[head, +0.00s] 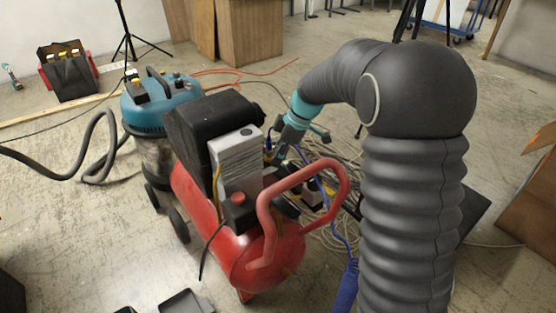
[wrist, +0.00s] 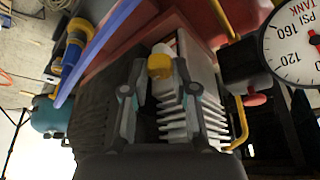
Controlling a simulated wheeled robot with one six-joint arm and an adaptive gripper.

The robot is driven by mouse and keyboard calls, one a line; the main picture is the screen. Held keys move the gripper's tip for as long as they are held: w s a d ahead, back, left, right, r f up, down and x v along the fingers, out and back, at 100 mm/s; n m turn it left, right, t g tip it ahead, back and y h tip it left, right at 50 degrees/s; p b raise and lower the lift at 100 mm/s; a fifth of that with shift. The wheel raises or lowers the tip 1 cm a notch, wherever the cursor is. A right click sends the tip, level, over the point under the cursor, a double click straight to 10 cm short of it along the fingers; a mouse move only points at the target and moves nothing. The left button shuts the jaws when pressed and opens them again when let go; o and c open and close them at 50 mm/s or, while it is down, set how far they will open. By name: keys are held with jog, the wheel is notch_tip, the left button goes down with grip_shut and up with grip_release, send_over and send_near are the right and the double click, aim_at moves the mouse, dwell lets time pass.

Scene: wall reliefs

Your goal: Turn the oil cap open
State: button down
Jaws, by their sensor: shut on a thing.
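The oil cap is a small yellow cap (wrist: 160,66) beside the grey finned block (wrist: 200,110) of the compressor in the wrist view. My gripper (wrist: 160,72) has its two fingers on either side of the cap, shut on it. In the head view my gripper (head: 279,148) reaches down behind the grey block of the red compressor (head: 285,250). I cannot make out the cap clearly in the head view. The wrist view does not show how far the cap is turned.
A round pressure gauge (wrist: 295,45) and a blue hose (wrist: 97,48) lie close to the gripper in the wrist view. The compressor's red handle (head: 340,185) rises near my arm. A teal vacuum (head: 160,100) stands behind. Coiled cables cover the floor to the right.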

jog(key=m+t+b, duration=0.1)
jog(key=m, duration=0.2)
jog(key=shift+s+f+m, duration=0.1)
jog(key=shift+s+m, duration=0.05)
jog(key=shift+m, duration=0.25)
jog(key=m+t+h, duration=0.1)
jog(key=m, duration=0.1)
jog(key=shift+s+a+m+b, duration=0.1)
jog(key=shift+m+b, duration=0.2)
jog(key=shift+m, duration=0.1)
jog(key=m+t+h+p, duration=0.1)
jog(key=m, duration=0.2)
jog(key=shift+a+r, duration=0.1)
jog(key=shift+r, duration=0.1)
jog(key=shift+s+f+m+t+h+p, duration=0.1)
jog(key=shift+m+t+h+p, duration=0.25)
jog(key=shift+m, duration=0.45)
jog(key=shift+m+t+h+p, duration=0.15)
jog(key=shift+m+p, duration=0.3)
jog(key=shift+m, duration=0.35)
jog(key=shift+f, duration=0.1)
jog(key=c, duration=0.9)
grip_release()
